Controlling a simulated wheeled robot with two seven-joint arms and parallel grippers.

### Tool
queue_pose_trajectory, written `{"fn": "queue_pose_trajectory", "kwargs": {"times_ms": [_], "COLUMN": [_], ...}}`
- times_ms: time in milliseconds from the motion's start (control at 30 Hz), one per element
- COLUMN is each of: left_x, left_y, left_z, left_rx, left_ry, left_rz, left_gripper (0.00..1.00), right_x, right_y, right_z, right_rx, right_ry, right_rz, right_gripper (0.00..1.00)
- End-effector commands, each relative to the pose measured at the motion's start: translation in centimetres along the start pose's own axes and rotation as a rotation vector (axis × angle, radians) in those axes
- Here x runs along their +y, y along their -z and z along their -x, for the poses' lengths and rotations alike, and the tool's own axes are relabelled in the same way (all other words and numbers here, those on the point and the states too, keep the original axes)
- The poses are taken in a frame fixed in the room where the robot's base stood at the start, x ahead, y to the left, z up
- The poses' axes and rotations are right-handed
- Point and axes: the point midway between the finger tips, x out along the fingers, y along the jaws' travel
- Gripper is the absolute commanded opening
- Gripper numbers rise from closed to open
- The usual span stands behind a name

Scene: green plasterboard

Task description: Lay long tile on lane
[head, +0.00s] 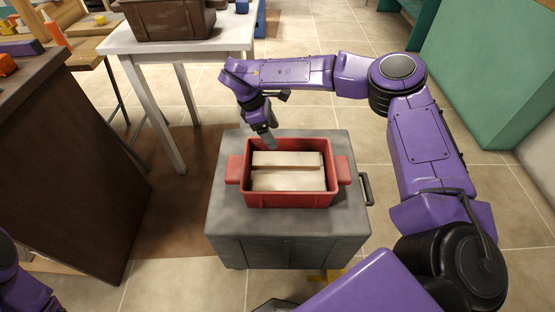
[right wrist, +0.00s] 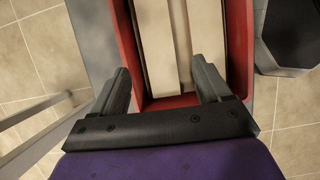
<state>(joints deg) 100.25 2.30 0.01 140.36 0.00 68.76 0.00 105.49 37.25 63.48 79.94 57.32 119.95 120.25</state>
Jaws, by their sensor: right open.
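Long pale tiles (head: 287,180) lie side by side in a red bin (head: 290,200) with two side handles. A narrow gap runs lengthwise between the pieces. My right gripper (head: 270,142) is over the bin's far rim, pointing down, with nothing between its fingers. In the right wrist view, my right gripper (right wrist: 161,70) has its fingers wide apart, with the tiles (right wrist: 160,45) and the red bin (right wrist: 239,40) beyond them. I cannot tell the exact height above the tiles. Only a purple part of my left arm shows at the lower left; its gripper is out of view. No lane can be made out clearly.
The bin stands on a grey cabinet (head: 285,250) with a dark side handle. A white table (head: 190,45) carrying a brown crate (head: 168,20) is behind left. A dark brown counter (head: 75,180) is at left. A green panel (head: 485,80) stands at right. Tiled floor lies between.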

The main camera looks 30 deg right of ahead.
Motion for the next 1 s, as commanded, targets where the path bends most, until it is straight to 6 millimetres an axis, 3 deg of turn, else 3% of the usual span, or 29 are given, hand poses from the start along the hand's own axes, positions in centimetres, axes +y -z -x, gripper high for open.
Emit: {"fn": "queue_pose_trajectory", "kwargs": {"times_ms": [33,133,267,800,1000], "left_x": [0.1,0.1,0.2,0.2,0.2], "left_y": [-0.5,-0.8,-0.7,-0.7,-0.7], "left_z": [-1.2,-1.8,-1.8,-1.8,-1.8], "left_rx": [-0.001,0.0,0.0,0.0,0.0], "left_ry": [0.0,0.0,0.0,0.0,0.0], "left_rz": [0.0,0.0,0.0,0.0,0.0], "left_gripper": [1.0,1.0,1.0,1.0,1.0], "right_x": [0.0,0.0,0.0,-0.3,-0.2], "right_y": [0.6,1.1,1.3,1.2,1.1], "right_z": [-1.2,-1.8,-2.6,-11.6,-12.0], "right_rx": [0.0,0.0,-0.001,-0.001,0.0], "right_ry": [-0.001,-0.002,-0.003,-0.006,-0.007], "right_rz": [0.002,0.006,0.01,0.015,0.013], "right_gripper": [0.77,0.77,0.77,0.77,0.77]}}
